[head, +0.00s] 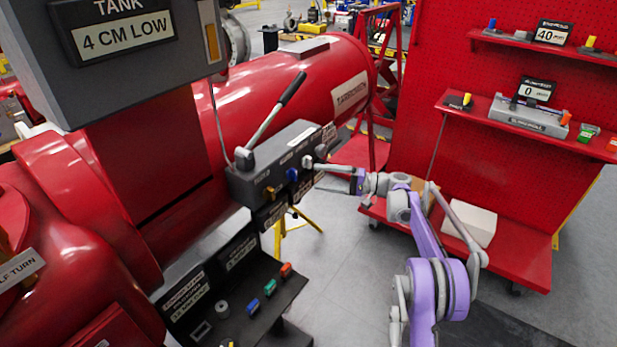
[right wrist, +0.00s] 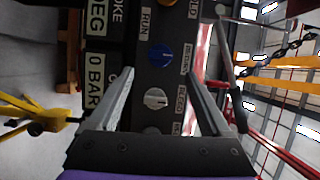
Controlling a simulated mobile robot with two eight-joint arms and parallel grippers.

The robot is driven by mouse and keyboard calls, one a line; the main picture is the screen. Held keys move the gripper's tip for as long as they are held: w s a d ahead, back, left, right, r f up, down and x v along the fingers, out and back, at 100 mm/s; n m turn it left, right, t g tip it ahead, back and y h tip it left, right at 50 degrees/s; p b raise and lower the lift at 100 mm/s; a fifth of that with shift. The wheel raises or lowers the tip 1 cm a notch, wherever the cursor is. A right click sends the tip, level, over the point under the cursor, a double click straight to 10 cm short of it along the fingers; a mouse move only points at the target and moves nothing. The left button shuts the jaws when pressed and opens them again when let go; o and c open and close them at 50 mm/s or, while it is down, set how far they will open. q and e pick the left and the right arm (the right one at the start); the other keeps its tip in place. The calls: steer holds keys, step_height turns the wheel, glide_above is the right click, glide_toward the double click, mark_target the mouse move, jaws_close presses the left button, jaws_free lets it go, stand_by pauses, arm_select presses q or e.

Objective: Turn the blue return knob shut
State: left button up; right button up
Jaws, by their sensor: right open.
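In the right wrist view the blue knob (right wrist: 160,55) shows whole, just above the level of the fingertips in the picture. A pale grey knob (right wrist: 155,98) sits below it in that picture, between the two fingers. My right gripper (right wrist: 160,76) is open, with nothing between its fingers that I can see it gripping. In the head view my right gripper (head: 320,167) is close to the block's end, beside the pale knob. My left gripper is not in view.
A long lever (head: 277,110) rises from the block's top. A yellow knob (head: 270,191) sits left of the blue one. Below is a black shelf (head: 262,312) with coloured blocks. A red cart with shelves (head: 520,180) stands to the right; grey floor lies between.

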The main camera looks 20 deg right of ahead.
steer(key=shift+v, duration=2.25)
steer(key=s+a+r+n+g+h+p, duration=0.1)
steer(key=s+a+r+g+h, duration=0.15)
steer(key=s+a, duration=0.5)
steer(key=s+a+r+g+h+p, duration=0.2)
steer(key=s+a+h, duration=0.2)
steer(key=s+a, duration=0.35)
steer(key=s+f+n+h+p, duration=0.1)
steer(key=s+f+n+h, duration=0.1)
steer(key=s, duration=1.1)
steer(key=s+d+f+n+h+p, duration=0.1)
steer(key=s+f+h, duration=0.4)
steer(key=s, duration=0.8)
steer(key=shift+s+d+n+t+h, duration=0.2)
steer(key=shift+s+n+t+h, duration=0.2)
steer(key=shift+n+h, duration=0.5)
